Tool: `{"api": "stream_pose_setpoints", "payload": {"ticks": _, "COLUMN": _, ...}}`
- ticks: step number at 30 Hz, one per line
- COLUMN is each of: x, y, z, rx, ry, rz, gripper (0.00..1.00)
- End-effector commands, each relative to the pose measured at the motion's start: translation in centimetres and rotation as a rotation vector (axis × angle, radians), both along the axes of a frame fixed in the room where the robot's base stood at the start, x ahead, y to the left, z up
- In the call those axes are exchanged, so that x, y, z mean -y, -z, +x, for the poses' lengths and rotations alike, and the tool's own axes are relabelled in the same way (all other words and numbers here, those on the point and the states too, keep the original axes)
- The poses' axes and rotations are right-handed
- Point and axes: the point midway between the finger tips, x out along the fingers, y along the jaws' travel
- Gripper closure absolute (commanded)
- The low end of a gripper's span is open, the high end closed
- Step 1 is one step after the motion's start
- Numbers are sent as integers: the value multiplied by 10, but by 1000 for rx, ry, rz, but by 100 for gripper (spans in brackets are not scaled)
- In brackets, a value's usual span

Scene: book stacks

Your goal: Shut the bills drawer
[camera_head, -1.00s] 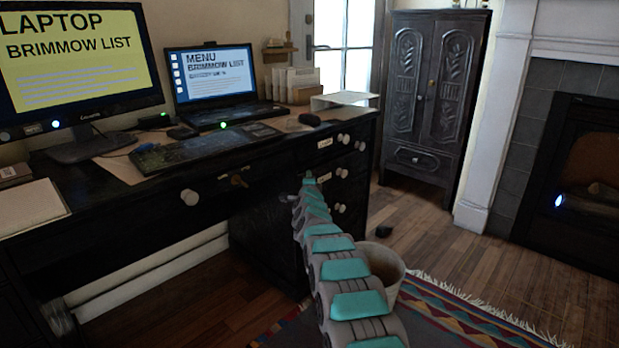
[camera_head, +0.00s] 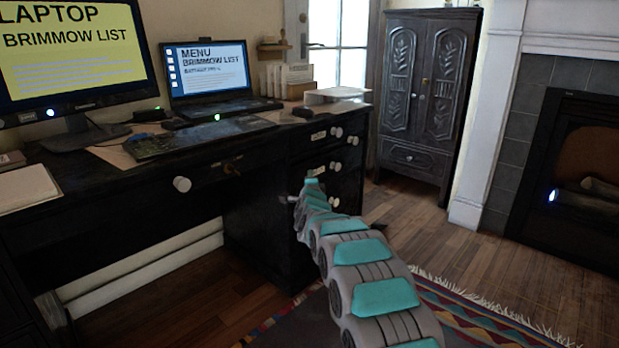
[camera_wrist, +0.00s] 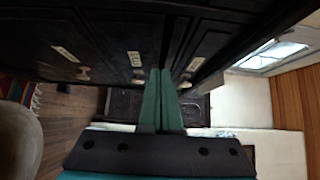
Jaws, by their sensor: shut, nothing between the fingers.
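The dark desk's right pedestal holds a stack of drawers with white knobs and small pale labels. The top drawer (camera_head: 303,142) and the drawer below it (camera_head: 318,165) show in the head view; the lower ones are partly behind my arm. I cannot read the labels, so I cannot tell which is the bills drawer or how far any drawer stands out. In the wrist view, labelled drawer fronts (camera_wrist: 100,45) fill the top. My gripper (camera_wrist: 160,75) is shut and empty, its teal fingertips close to these fronts; contact is unclear.
The desk top carries a monitor (camera_head: 75,60), a laptop (camera_head: 210,75) and papers. A carved dark cabinet (camera_head: 425,95) and a fireplace (camera_head: 575,180) stand to the right. A patterned rug (camera_head: 470,320) lies below my arm. Wooden floor (camera_head: 405,215) is clear between desk and cabinet.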

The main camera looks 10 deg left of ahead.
Motion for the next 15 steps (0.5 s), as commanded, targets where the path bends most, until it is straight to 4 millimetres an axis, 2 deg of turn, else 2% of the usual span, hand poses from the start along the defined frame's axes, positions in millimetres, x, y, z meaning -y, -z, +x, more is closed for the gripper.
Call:
{"api": "stream_pose_setpoints", "payload": {"ticks": 9, "x": 6, "y": 2, "z": -34, "rx": -4, "ry": 1, "rz": -3, "gripper": 100}}
{"api": "stream_pose_setpoints", "payload": {"ticks": 15, "x": 8, "y": 0, "z": -49, "rx": 0, "ry": 1, "rz": -1, "gripper": 100}}
